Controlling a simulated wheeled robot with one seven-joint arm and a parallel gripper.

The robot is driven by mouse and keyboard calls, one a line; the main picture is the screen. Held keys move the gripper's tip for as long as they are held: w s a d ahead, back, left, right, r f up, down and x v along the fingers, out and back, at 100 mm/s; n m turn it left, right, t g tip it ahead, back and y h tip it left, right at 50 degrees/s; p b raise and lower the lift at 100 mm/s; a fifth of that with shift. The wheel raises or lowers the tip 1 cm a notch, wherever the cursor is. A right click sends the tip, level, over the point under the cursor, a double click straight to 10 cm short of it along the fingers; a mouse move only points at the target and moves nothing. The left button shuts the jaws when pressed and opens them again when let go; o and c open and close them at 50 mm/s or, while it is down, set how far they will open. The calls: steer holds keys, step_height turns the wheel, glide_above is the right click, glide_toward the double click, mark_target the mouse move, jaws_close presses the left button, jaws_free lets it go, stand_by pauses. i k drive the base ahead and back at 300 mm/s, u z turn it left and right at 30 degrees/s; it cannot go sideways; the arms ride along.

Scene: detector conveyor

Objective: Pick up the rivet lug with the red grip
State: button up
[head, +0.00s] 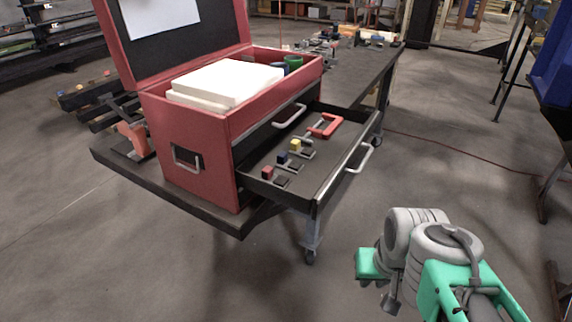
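A lug with a red grip (268,172) lies in the open drawer (330,170) of a red tool chest, nearest the drawer's left front corner. Its dark flat part extends to the right of the red block. Similar lugs with a blue grip (282,158) and a yellow grip (296,145) lie in a row behind it. My folded arm is at the lower right, well apart from the drawer. I cannot make out the fingertips of my gripper or whether it holds anything.
A red-handled tool (325,125) lies farther back in the drawer. The chest (190,150) stands on a dark wheeled bench (125,168), its lid up and white blocks (226,82) inside. Open floor (290,290) lies between my arm and the bench. A red cable (450,146) crosses the floor behind.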

mark_target(268, 175)
steer(key=z, duration=0.45)
steer(key=i, duration=0.35)
steer(key=u, duration=2.55)
